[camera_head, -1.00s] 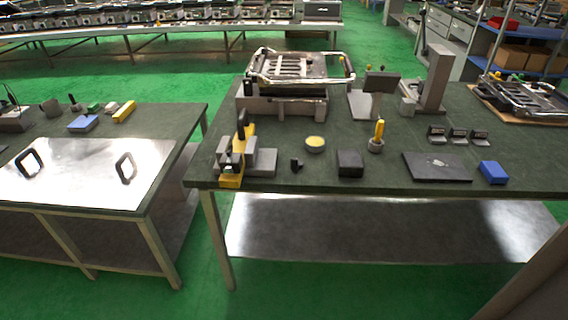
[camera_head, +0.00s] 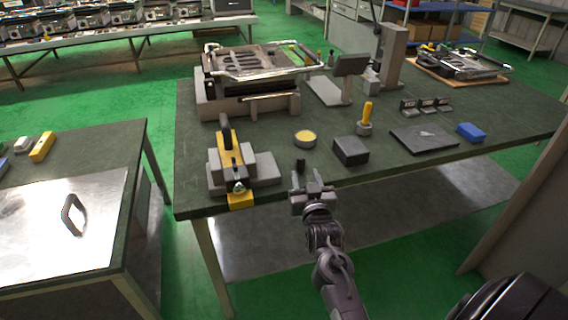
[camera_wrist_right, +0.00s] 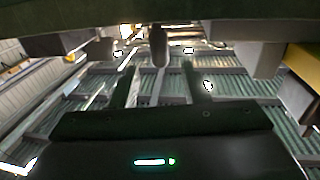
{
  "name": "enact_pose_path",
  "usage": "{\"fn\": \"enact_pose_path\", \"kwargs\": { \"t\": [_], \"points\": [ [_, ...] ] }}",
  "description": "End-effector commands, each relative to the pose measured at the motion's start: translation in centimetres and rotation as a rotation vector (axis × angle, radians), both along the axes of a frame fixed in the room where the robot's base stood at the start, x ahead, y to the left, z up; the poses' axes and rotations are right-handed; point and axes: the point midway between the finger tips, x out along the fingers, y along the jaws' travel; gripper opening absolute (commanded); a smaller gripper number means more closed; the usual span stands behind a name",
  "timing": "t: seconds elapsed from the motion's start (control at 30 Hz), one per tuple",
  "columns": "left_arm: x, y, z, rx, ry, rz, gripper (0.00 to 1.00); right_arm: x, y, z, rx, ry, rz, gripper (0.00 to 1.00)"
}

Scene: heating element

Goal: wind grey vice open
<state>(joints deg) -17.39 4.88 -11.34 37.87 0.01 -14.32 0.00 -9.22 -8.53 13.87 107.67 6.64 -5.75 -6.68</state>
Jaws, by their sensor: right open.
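The grey vice (camera_head: 265,168) stands at the front left corner of the green-topped table in the head view. A yellow part with a black upright handle sits between its grey blocks, and a small round metal end (camera_head: 239,187) faces the front edge. My right gripper (camera_head: 313,188) is open and empty at the table's front edge, to the right of the vice and apart from it. In the right wrist view, grey and yellow parts that look like the vice (camera_wrist_right: 298,92) show at the right edge. My left gripper is not in view.
A small black piece (camera_head: 300,166) is just beyond my right gripper. A dark block (camera_head: 350,150), a round yellow-topped tin (camera_head: 305,138) and a yellow-handled tool (camera_head: 367,113) stand nearby. A large metal fixture (camera_head: 250,70) is behind. A gap separates the left table (camera_head: 120,150).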

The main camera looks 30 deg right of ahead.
Motion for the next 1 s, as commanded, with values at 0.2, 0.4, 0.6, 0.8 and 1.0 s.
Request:
{"fn": "enact_pose_path", "kwargs": {
  "t": [0.2,0.4,0.6,0.8,1.0],
  "points": [
    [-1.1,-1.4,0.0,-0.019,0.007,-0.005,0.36,3.5,-1.2,0.2,-0.001,-0.002,0.002,0.42],
    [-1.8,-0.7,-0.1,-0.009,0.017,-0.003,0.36,5.7,-2.1,0.0,-0.001,0.001,0.003,0.42],
    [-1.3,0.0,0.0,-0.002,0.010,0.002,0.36,6.3,-2.4,-0.1,0.001,0.002,0.003,0.42],
    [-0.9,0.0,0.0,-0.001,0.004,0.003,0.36,6.3,-2.4,-0.1,0.001,0.002,0.003,0.39],
    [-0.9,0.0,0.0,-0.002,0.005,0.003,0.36,6.3,-2.4,-0.1,0.001,0.002,0.003,0.13]
  ]
}}
